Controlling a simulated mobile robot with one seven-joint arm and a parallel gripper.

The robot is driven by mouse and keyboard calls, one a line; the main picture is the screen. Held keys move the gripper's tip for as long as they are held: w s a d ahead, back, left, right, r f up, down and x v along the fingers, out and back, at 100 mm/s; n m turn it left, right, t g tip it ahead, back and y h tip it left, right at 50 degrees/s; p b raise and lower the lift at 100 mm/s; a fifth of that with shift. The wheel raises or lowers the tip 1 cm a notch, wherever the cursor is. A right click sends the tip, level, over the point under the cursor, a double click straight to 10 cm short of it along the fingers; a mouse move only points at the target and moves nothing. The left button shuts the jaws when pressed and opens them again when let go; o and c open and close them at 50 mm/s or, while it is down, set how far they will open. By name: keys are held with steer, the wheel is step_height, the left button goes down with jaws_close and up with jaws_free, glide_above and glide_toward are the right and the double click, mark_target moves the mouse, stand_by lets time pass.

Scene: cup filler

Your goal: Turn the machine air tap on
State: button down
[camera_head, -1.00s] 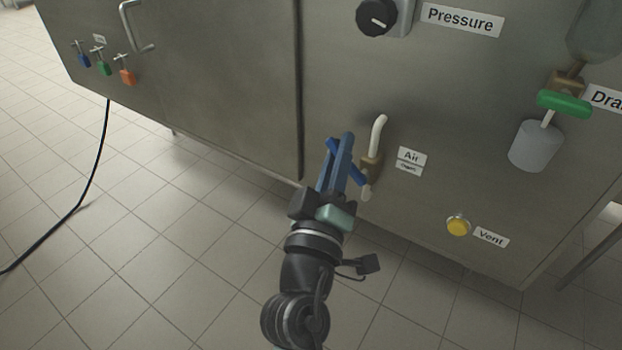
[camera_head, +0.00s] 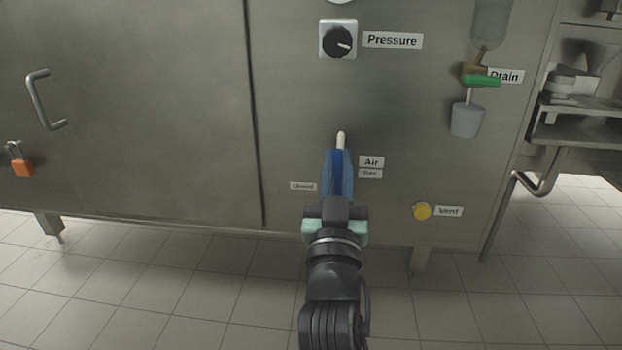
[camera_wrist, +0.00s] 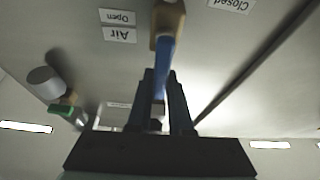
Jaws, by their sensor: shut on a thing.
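The air tap's white spout (camera_head: 341,139) shows just above my gripper (camera_head: 338,154) in the head view; the tap body and lever are mostly hidden there. In the wrist view, which is upside down, the brass tap body (camera_wrist: 168,22) is at the top, and its blue lever (camera_wrist: 164,55) runs down from it between my fingers. My gripper (camera_wrist: 163,80) is shut on the blue lever. The Air and Open labels (camera_head: 371,167) are right of the tap, and the Closed label (camera_head: 303,186) is left.
The Pressure knob (camera_head: 339,41) is above. The Drain tap's green lever (camera_head: 482,80) and grey cup (camera_head: 467,121) are upper right. A yellow Vent button (camera_head: 422,211) is lower right. A door handle (camera_head: 45,100) and orange padlock (camera_head: 22,168) are at left.

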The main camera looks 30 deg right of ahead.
steer(key=shift+s+d+m, duration=0.1)
steer(key=shift+d+m, duration=0.05)
steer(key=shift+m, duration=0.45)
steer(key=c, duration=0.8)
jaws_free()
steer(key=shift+b+v, duration=2.1)
steer(key=shift+v, duration=4.35)
steer(key=shift+r, duration=0.1)
